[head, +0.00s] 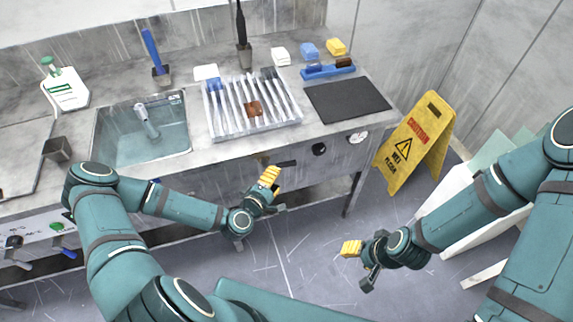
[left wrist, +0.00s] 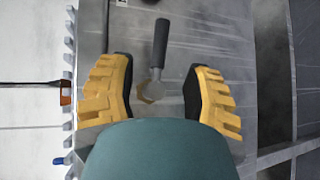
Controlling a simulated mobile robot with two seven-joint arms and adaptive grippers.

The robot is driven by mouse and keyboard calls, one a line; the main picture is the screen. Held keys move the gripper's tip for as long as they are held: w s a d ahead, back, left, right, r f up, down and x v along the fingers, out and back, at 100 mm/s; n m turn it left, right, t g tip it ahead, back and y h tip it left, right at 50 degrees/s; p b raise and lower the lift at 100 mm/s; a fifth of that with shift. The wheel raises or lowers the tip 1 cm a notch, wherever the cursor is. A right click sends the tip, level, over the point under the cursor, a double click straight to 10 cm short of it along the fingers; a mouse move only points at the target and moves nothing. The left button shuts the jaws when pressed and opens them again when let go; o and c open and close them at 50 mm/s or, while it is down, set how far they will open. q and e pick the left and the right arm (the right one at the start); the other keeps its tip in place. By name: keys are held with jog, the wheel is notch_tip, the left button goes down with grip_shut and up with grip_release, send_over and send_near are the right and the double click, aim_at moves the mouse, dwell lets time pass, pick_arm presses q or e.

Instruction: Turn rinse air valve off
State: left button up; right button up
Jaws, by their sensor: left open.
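A lever valve with a black handle (left wrist: 161,45) and a metal hub with a brass-coloured base (left wrist: 154,90) is on the bench front in the left wrist view. The handle points up in that picture. My left gripper (left wrist: 156,95) is open, its yellow-padded fingers on either side of the hub, with no visible contact. In the head view the dark handle (head: 285,163) shows just beside the left gripper (head: 268,180), at the front of the bench. No label can be read on it. My right gripper (head: 352,250) is over the floor, away from the bench; its opening is unclear.
A black knob (head: 319,149) and a gauge (head: 358,137) are on the bench front to the right. Green and blue handled valves (head: 60,240) are at lower left. The sink (head: 140,140) and a rack of tools (head: 250,122) are above. A yellow wet-floor sign (head: 418,145) stands right.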

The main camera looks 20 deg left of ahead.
aim_at(287, 163)
pick_arm(q)
jog(key=x, duration=0.8)
jog(key=shift+w+d+f+b, duration=0.1)
jog(key=shift+w+b, duration=0.2)
jog(key=shift+b, duration=0.1)
grip_shut()
